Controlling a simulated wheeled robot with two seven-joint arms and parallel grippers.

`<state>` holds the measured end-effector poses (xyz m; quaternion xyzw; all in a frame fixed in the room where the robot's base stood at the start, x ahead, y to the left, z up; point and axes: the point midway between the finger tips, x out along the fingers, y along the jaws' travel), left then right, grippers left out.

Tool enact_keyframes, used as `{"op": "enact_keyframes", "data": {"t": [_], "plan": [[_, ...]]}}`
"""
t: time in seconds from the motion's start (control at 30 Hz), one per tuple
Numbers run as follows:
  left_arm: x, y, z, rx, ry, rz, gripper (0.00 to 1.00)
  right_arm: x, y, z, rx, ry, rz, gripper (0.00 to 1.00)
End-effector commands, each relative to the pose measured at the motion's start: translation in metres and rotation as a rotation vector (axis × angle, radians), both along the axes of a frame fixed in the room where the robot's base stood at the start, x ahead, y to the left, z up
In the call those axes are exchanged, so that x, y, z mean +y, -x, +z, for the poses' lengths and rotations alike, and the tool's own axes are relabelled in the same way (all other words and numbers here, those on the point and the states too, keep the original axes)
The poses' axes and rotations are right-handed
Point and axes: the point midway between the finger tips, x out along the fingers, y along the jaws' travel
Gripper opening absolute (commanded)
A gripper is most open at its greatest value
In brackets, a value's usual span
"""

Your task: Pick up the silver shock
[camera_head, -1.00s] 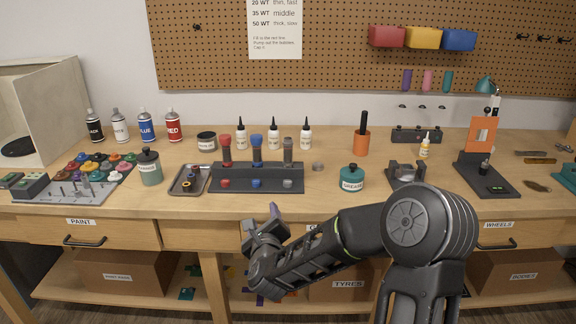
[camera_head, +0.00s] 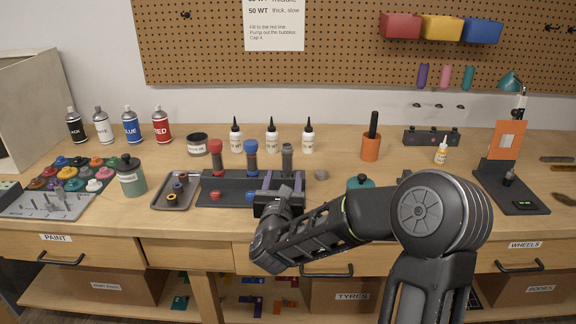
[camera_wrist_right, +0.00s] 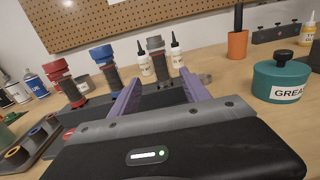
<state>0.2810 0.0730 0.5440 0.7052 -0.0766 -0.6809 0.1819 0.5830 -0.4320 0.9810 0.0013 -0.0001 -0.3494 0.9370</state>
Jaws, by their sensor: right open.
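The silver shock (camera_head: 287,158) stands upright in the dark rack (camera_head: 232,185), at the right end of a row of three. The red shock (camera_head: 214,157) and blue shock (camera_head: 251,158) stand to its left. In the right wrist view the silver shock (camera_wrist_right: 155,46) shows beyond and between the purple fingers. My right gripper (camera_head: 282,181) is open and empty at the front right of the rack, with its fingers pointing toward the silver shock. It also shows in the wrist view (camera_wrist_right: 161,74). The gripper hides the rack's front right part. My left gripper is out of view.
Several white dropper bottles (camera_head: 272,140) stand behind the rack. A teal grease jar (camera_wrist_right: 282,80) stands to the right, partly hidden by my arm in the head view. A small tray (camera_head: 175,190) lies left of the rack. An orange cup (camera_head: 371,147) stands at the back right.

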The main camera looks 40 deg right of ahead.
Motion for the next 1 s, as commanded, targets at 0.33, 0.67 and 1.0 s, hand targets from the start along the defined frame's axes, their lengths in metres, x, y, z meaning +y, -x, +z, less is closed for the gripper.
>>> {"op": "enact_keyframes", "data": {"t": [0.33,0.67,1.0], "plan": [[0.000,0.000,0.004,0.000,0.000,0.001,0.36,-0.009,-0.011,0.000,0.003,-0.001,-0.001,0.55],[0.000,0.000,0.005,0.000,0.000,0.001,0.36,-0.017,-0.020,-0.001,0.003,0.002,0.001,0.55],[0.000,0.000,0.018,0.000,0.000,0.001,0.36,-0.036,-0.038,-0.002,0.003,-0.001,-0.002,0.55]]}}
